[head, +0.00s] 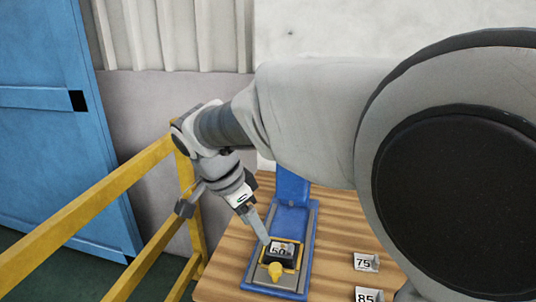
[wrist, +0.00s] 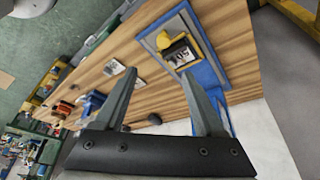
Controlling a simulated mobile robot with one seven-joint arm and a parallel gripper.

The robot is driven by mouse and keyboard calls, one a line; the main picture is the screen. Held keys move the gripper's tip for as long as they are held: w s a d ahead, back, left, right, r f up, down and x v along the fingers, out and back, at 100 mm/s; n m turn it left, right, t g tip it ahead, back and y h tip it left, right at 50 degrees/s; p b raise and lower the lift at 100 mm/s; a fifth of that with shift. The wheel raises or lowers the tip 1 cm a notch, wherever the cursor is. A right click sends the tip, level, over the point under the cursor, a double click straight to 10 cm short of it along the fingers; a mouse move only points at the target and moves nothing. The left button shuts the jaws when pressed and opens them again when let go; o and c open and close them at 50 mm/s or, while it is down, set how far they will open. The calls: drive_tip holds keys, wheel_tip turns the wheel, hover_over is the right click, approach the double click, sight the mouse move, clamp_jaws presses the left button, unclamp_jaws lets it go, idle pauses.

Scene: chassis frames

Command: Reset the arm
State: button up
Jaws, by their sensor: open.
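My arm stretches across the head view from the right, bent at the elbow on the left. My gripper (head: 268,238) points down at the blue stand on the wooden table, close to a dark block marked 50 (head: 281,250). In the wrist view my gripper (wrist: 162,95) shows two grey fingers spread apart with nothing between them. The block, in a yellow fixture (wrist: 165,41) on the blue stand (wrist: 186,18), lies beyond the right finger. Whether a fingertip touches the block cannot be told.
Cards marked 75 (head: 365,262) and 85 (head: 369,295) stand on the wooden table (head: 335,230) to the right. A yellow railing (head: 95,210) runs along the left, with a blue door (head: 50,130) behind it. A pale wall (head: 310,30) stands behind the table.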

drive_tip(key=s+d+r+n+t+y+p, duration=0.1)
drive_tip(key=s+d+r+n+p, duration=0.1)
drive_tip(key=s+d+n, duration=0.3)
drive_tip(key=s+d+r+n+t+y+p, duration=0.1)
drive_tip(key=s+d+r+n, duration=0.3)
drive_tip(key=s+d, duration=0.6)
drive_tip(key=shift+s+d+n+t+y+p, duration=0.3)
drive_tip(key=shift+d+n+t+y, duration=0.4)
drive_tip(key=shift+d, duration=1.3)
drive_tip(key=shift+r, duration=0.1)
